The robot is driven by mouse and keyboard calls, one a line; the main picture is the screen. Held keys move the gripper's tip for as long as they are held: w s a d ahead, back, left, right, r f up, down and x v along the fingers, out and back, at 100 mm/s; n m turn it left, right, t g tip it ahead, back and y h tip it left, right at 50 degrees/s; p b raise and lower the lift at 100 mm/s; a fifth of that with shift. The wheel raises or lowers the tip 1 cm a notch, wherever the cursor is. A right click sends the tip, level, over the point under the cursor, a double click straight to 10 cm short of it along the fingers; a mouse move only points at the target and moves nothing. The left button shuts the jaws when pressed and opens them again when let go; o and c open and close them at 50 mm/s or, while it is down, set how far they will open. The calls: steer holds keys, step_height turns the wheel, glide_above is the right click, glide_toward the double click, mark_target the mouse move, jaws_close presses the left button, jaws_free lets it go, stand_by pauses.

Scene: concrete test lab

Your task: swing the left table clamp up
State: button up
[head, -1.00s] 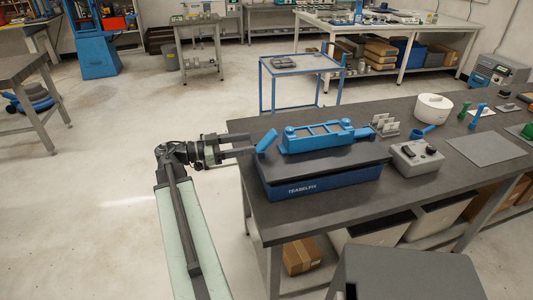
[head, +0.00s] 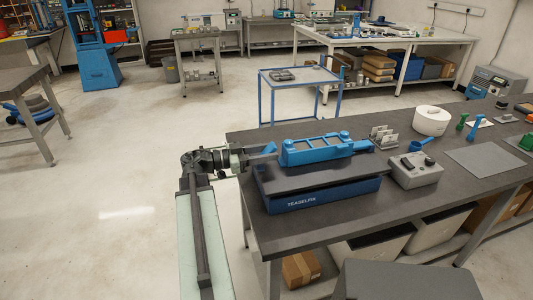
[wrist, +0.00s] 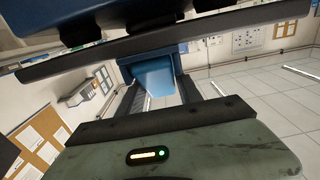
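The blue table clamp frame (head: 318,154) lies on the dark top plate of the blue TEASELFIX unit (head: 325,193) on the bench. In the wrist view a blue flap (wrist: 154,78), which looks like the left clamp, lies just beyond and between my fingertips. In the head view I cannot make out that flap apart from the frame's left end. My gripper (head: 268,153) reaches in from the left, close to that end; it also shows in the wrist view (wrist: 158,88). Its fingers are apart, with a gap between them. Firm contact with the flap cannot be told.
A grey control box (head: 415,170) and a white round pot (head: 431,121) stand right of the unit. The dark plate (wrist: 150,45) crosses the wrist view close to my fingers. The floor left of the bench is clear.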

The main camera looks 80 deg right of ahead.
jaws_close()
stand_by(1.2)
